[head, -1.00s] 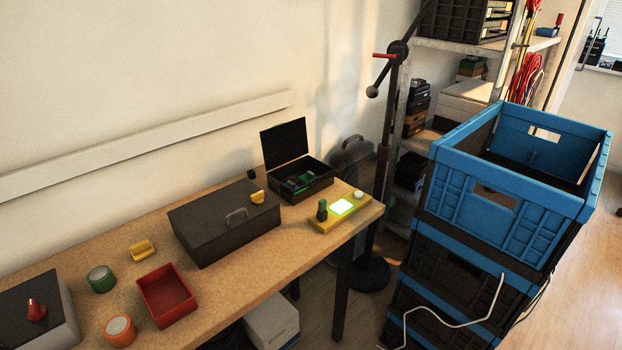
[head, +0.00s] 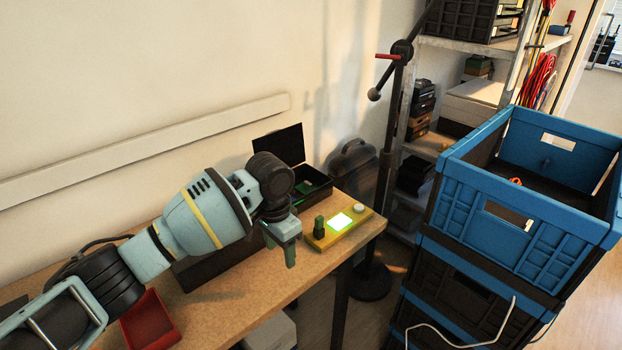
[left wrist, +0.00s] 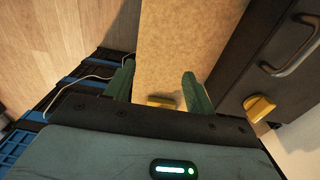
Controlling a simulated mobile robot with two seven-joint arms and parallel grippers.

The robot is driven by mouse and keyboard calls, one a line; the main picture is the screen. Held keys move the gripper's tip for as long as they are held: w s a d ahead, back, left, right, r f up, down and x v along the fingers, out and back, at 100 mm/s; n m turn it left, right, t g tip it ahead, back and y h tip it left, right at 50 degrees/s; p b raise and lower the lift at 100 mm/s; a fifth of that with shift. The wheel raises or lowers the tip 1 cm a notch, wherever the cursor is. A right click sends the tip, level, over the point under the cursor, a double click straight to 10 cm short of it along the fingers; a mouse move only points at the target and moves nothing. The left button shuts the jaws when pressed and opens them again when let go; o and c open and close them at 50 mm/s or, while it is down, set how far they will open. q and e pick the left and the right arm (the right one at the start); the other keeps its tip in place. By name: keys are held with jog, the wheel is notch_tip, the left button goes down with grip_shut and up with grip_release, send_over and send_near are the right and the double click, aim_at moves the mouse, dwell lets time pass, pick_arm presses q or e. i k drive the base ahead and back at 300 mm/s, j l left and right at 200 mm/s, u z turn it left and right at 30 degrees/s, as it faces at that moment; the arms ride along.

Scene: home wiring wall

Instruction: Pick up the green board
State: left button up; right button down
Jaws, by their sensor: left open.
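A small green piece (head: 304,187) shows inside the open black box (head: 318,192) at the table's far end; the wrist partly hides the box. A dark green upright piece (head: 319,225) stands on the yellow base (head: 352,226), which has a lit panel. I cannot tell for certain which is the green board. My left gripper (head: 280,252) points down over the table, left of the yellow base. In the left wrist view its fingers (left wrist: 157,72) are apart with nothing between their tips. My right gripper is out of view.
A closed dark box (head: 205,262) lies mostly behind my left arm; its handle shows in the left wrist view. A red tray (head: 152,322) sits at the lower left. Stacked blue crates (head: 500,215) stand at the right. A dark stand (head: 386,160) rises behind the table.

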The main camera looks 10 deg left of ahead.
aim_at(305, 188)
jog(key=i, duration=1.15)
